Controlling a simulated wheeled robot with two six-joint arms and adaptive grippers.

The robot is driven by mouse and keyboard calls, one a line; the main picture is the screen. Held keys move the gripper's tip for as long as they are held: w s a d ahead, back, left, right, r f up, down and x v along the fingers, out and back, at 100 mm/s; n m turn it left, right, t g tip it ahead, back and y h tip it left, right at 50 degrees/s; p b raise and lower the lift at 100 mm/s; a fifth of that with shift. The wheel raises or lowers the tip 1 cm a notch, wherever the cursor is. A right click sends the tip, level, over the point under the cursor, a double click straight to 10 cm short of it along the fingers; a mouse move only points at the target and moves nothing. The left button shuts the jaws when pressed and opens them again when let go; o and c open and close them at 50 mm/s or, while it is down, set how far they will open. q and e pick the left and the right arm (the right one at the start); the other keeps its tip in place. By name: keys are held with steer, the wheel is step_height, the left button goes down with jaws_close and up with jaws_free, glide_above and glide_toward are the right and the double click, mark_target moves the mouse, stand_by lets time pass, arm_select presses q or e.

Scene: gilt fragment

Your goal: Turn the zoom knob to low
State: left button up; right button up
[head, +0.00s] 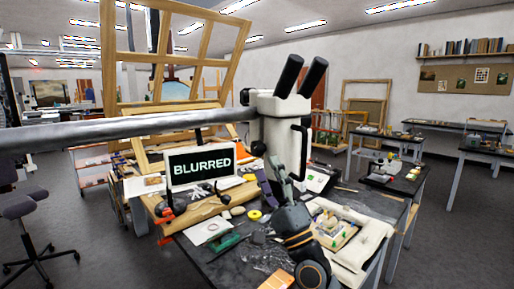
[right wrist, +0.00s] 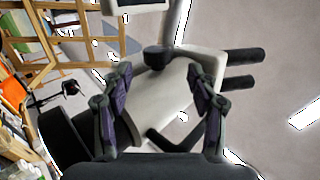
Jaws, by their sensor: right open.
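The cream stereo microscope (head: 275,125) hangs on a metal boom, its two black eyepieces pointing up. A small dark knob (head: 245,97) sticks out of its left side; I cannot tell whether it is the zoom knob, and no setting marks are readable. My right gripper (head: 277,172) is just below the microscope head. In the right wrist view my right gripper (right wrist: 160,80) is open and empty, its purple-padded fingers apart in front of the cream body (right wrist: 165,95). A dark knob (right wrist: 157,58) shows between the fingertips, apart from them. My left gripper is out of view.
A small screen (head: 203,165) below the boom reads "BLURRED". The metal boom (head: 120,135) crosses from the left. The dark table (head: 235,255) holds tools, a green item and a tray (head: 335,228) of small bottles.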

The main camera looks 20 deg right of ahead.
mark_target(260, 154)
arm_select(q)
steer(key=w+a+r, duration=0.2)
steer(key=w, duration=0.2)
arm_select(e)
steer(key=x, duration=0.6)
steer(key=shift+w+a+r+p, duration=0.15)
steer(key=shift+w+a+p, duration=0.1)
steer(key=shift+p, duration=0.1)
steer(key=shift+w+r, duration=0.15)
steer(key=shift+w, duration=0.15)
steer(key=shift+c, duration=0.8)
steer(key=c, duration=1)
steer(key=r+g+p, duration=0.1)
steer(key=p, duration=0.6)
steer(key=shift+r, duration=0.15)
steer(key=shift+c, duration=0.2)
steer(key=g+p, duration=0.1)
steer(key=p, duration=0.5)
steer(key=g+h+p, duration=0.1)
steer(key=p, duration=0.5)
steer(key=shift+f+m+g, duration=0.3)
steer(key=shift+g, duration=0.1)
steer(key=shift+f+p, duration=0.15)
steer(key=shift+p, duration=0.25)
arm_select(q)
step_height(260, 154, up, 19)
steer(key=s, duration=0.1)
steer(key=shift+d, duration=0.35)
arm_select(e)
steer(key=shift+f, duration=0.2)
